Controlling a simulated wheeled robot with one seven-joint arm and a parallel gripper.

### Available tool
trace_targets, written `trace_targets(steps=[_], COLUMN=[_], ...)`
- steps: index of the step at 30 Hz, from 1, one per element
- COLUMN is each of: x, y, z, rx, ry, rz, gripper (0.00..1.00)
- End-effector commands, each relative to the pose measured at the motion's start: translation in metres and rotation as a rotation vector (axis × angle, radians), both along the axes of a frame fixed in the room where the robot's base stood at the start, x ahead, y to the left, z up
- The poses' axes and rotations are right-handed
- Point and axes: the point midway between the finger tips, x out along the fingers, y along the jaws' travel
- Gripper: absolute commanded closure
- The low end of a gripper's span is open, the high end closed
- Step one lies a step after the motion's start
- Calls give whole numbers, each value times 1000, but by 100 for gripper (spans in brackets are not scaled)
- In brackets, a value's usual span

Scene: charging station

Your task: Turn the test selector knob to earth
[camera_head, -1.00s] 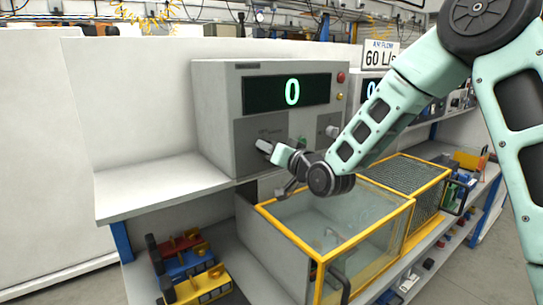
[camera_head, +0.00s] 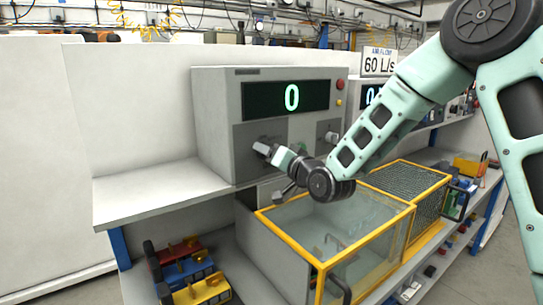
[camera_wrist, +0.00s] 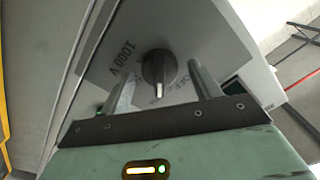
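The test unit (camera_head: 215,110) is a grey box with a black display (camera_head: 258,98) reading a green 0. In the wrist view, a dark round knob (camera_wrist: 157,66) with a pale pointer bar sits on its grey panel. The lettering "1000 V" is beside it on the left, and partly hidden lettering is on the right. My gripper (camera_wrist: 161,76) is open, with one finger on each side of the knob and gaps visible between. In the head view, my gripper (camera_head: 264,150) is at the panel's lower left and hides this knob.
A second knob (camera_head: 331,137) sits farther right on the unit's front, below a red button (camera_head: 340,84). A yellow-framed clear box (camera_head: 335,250) stands below my wrist. A white shelf (camera_head: 150,190) is clear at left.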

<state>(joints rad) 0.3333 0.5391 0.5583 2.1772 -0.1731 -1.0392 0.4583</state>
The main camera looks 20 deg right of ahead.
Motion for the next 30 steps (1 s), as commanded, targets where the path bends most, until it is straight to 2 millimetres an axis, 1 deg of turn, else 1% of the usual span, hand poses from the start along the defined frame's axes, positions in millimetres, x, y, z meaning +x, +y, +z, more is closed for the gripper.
trace_targets(steps=[7,11,14,26,30], x=[-1,-10,-25,-114,-120], y=[0,-3,-9,-38,-40], z=[0,0,-2,-2,-4], rx=[-1,-1,-3,-5,-1], ry=[0,-2,-2,-2,-9], rz=[0,0,-1,-3,3], gripper=[37,37,37,37,37])
